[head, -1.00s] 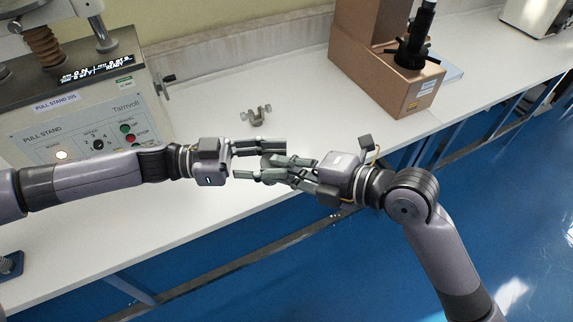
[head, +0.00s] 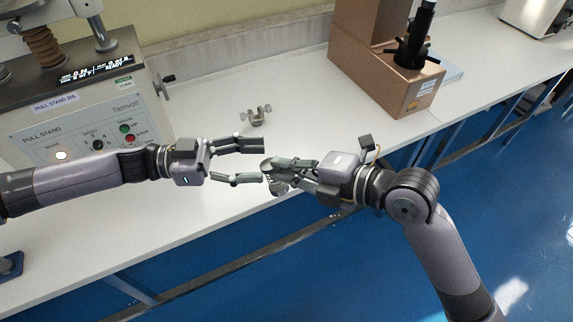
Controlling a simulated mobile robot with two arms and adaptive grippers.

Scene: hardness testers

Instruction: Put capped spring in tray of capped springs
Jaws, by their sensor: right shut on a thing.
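My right gripper (head: 276,172) is shut on a small grey-green piece, which appears to be the capped spring (head: 277,188). It is held above the bench's front edge, and the fingers hide much of it, so its shape is hard to tell. My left gripper (head: 262,163) is open, with its fingers apart and pointing right toward the held piece. Nothing shows between the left fingers. No tray of capped springs can be made out in this view.
A pull stand tester (head: 75,125) stands at the left. A small metal clamp (head: 257,117) lies on the white bench (head: 205,100) behind the grippers. A copper-coloured machine (head: 375,80) stands at the back right. The bench between the machines is mostly clear.

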